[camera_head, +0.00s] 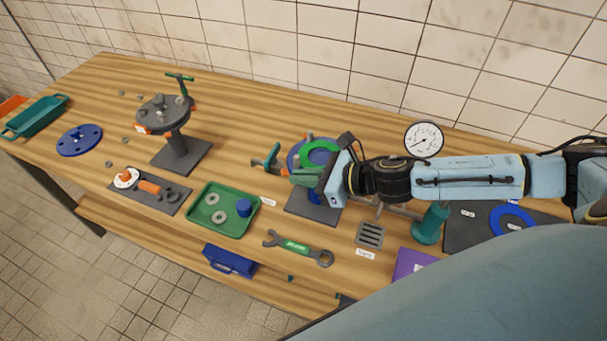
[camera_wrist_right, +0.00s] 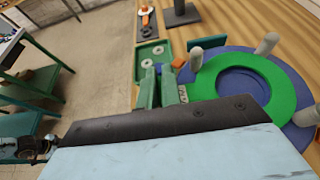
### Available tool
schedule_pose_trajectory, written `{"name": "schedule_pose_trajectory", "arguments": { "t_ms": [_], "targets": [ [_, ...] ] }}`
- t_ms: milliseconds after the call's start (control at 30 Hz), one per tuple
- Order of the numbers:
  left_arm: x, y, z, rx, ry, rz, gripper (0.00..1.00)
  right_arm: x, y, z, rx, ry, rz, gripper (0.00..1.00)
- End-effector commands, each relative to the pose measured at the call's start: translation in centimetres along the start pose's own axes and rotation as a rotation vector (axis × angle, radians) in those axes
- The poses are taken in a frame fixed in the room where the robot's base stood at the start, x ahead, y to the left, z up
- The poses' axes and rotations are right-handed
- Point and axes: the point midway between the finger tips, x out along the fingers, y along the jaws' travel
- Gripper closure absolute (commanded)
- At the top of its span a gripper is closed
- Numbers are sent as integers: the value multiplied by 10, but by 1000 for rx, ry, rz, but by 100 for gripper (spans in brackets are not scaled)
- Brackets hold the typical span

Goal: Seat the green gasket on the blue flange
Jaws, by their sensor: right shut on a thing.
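The green gasket (camera_head: 334,146) is a flat ring over the blue flange (camera_head: 294,160), which rests on a dark base plate. In the right wrist view the gasket (camera_wrist_right: 277,72) overlaps the flange (camera_wrist_right: 299,84), and blue shows through its hole. Several grey studs (camera_wrist_right: 266,44) stand up around the ring. I cannot tell whether the gasket touches the flange face. My right gripper (camera_head: 303,175) is at the flange's near left side, shut on the gasket's edge; the exact contact is partly hidden. My left gripper is not in view.
A teal upright piece with an orange part (camera_head: 271,156) stands left of the flange. A green tray (camera_head: 224,228), a wrench (camera_head: 297,246) and a slotted grey plate (camera_head: 370,234) lie nearer. A pressure gauge (camera_head: 424,138) is behind my right arm. The back middle is clear.

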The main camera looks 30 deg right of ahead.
Motion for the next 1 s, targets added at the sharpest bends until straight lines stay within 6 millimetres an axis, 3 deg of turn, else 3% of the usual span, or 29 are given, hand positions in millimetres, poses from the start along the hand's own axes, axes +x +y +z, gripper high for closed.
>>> {"name": "schedule_pose_trajectory", "arguments": {
  "t_ms": [833,867,1000],
  "targets": [
    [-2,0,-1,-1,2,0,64,-1,0,-2,0,0,0,100],
    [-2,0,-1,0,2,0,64,-1,0,-2,0,0,1,91],
    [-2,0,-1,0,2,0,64,-1,0,-2,0,0,0,73]
  ]
}}
